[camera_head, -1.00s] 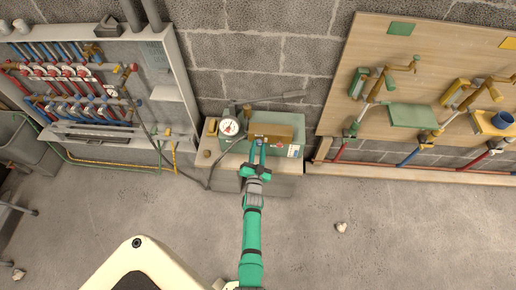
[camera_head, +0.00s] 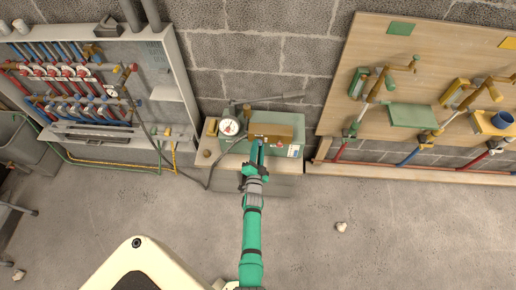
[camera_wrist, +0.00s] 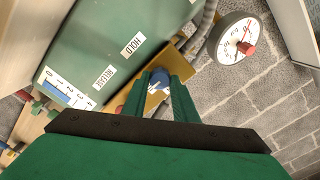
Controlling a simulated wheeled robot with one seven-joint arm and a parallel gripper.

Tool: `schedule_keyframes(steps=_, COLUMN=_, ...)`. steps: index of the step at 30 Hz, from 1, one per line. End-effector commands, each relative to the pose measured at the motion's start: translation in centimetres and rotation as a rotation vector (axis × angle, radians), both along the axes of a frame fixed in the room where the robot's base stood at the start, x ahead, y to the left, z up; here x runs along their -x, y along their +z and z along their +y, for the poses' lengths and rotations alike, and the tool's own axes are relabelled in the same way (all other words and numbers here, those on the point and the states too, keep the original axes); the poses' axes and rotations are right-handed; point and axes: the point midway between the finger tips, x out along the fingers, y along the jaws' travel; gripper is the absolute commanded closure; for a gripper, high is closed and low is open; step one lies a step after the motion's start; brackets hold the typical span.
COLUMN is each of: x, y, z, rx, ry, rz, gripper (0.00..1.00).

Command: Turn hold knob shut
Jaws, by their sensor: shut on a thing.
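The hold knob (camera_wrist: 157,82) is blue with a white mark and sits on a brass-coloured block (camera_wrist: 128,100) in the wrist view. My gripper (camera_wrist: 160,84) is shut on it, with one green finger on each side; the fingers hide part of the knob. The green pump box (camera_wrist: 95,45) beside it carries HOLD and RELEASE labels. In the head view my gripper (camera_head: 257,150) reaches the front of the brass block (camera_head: 272,130) on the green box (camera_head: 293,150). The knob itself cannot be made out there.
A round white gauge (camera_head: 229,127) stands left of the block; a grey lever (camera_head: 278,99) lies behind it. A pipe manifold cabinet (camera_head: 182,90) is at left and a wooden tool board (camera_head: 345,100) at right. The floor in front is mostly clear.

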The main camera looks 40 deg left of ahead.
Motion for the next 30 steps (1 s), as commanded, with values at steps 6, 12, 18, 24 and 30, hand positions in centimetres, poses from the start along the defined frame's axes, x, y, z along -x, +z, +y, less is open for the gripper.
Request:
schedule_keyframes(steps=6, x=0.1, y=-0.1, z=0.0, rx=0.0, ry=0.001, rz=0.002, gripper=0.96)
schedule_keyframes(steps=12, x=0.1, y=-0.1, z=0.0, rx=0.001, ry=0.001, rz=0.002, gripper=0.55)
schedule_keyframes(steps=18, x=0.1, y=0.0, z=0.0, rx=0.001, ry=0.0, rz=0.001, gripper=0.55)
schedule_keyframes(steps=24, x=1.2, y=-0.1, z=-0.7, rx=0.001, ry=0.0, rz=0.002, gripper=0.55)
schedule_keyframes(steps=30, x=3.9, y=-0.2, z=-2.4, rx=0.002, ry=-0.001, rz=0.003, gripper=0.55)
